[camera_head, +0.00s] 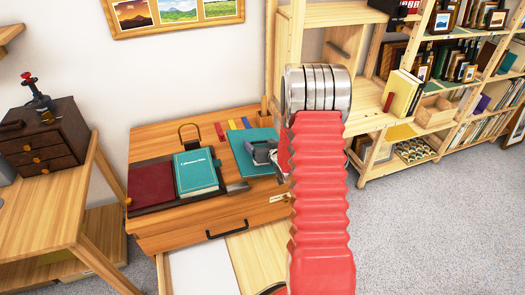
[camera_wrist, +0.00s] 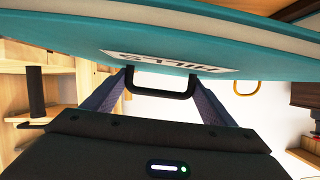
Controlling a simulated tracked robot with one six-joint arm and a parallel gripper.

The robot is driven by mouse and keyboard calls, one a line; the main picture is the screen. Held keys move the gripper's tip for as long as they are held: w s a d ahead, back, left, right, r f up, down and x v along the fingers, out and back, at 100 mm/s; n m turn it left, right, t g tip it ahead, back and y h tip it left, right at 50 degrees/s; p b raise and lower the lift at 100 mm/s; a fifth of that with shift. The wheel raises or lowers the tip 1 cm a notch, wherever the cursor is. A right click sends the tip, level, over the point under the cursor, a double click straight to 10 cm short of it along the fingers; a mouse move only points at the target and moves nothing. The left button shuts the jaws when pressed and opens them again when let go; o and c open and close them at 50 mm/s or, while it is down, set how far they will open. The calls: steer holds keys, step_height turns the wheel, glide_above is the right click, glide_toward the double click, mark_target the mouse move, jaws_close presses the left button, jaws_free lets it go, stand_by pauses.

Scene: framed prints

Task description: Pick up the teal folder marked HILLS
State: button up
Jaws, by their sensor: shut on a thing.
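The teal folder marked HILLS (camera_wrist: 120,25) fills the top of the wrist view. Its white label (camera_wrist: 170,62) reads HILLS upside down, and a black handle (camera_wrist: 160,92) sticks out from its edge. In the head view the teal folder (camera_head: 247,142) is at the right end of the wooden desk top, partly hidden by my gripper (camera_head: 262,154). My gripper's two fingers are at the folder's handle side and shut on the folder. I cannot tell whether the folder still touches the desk.
A second teal book (camera_head: 195,172) and a dark red folder (camera_head: 151,186) lie to the left on the desk (camera_head: 180,225). Shelves with books and frames (camera_head: 440,110) are on the right. Grey carpet on the right is free.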

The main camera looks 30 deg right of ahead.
steer(key=shift+r, duration=2.5)
